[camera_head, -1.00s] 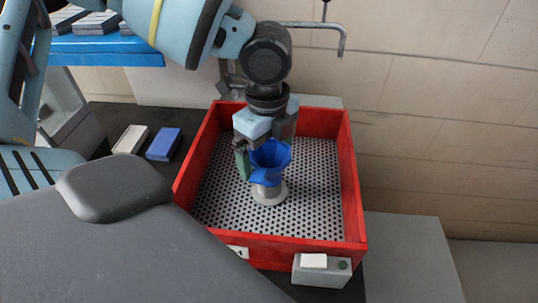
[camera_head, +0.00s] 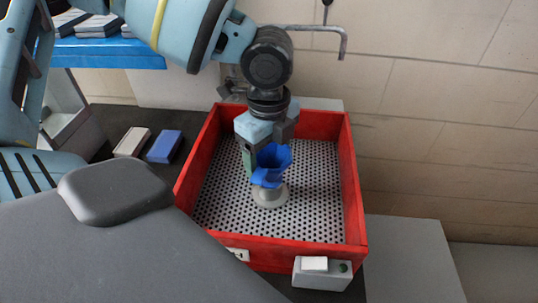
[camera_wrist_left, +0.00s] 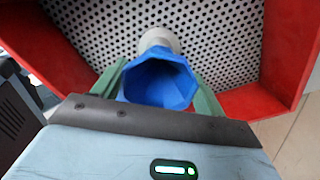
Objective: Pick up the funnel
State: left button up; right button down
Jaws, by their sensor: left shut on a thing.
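The blue funnel (camera_head: 272,165) has a wide angular mouth facing up. It is over a pale round stand (camera_head: 270,196) on the perforated floor of the red tray. My left gripper (camera_head: 259,163) is shut on the funnel. In the left wrist view the funnel (camera_wrist_left: 160,82) sits between the two green fingers (camera_wrist_left: 160,88), with the pale stand (camera_wrist_left: 160,40) beyond it. I cannot tell whether the funnel's lower end still touches the stand. My right gripper does not show.
The red tray (camera_head: 353,190) has raised walls around the gripper. A grey box with a white button (camera_head: 322,272) is at its front right. A white block (camera_head: 131,141) and a blue block (camera_head: 164,146) lie to the left. A bent metal pipe (camera_head: 343,42) is above.

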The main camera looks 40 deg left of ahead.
pick_arm(q)
notch_tip(320, 180, up, 15)
jog(key=p, duration=0.3)
jog(key=shift+f, duration=0.2)
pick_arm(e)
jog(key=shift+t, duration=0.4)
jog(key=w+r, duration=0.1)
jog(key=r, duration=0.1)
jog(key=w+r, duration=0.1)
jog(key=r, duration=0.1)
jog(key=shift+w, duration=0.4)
pick_arm(q)
jog(key=shift+f, duration=0.1)
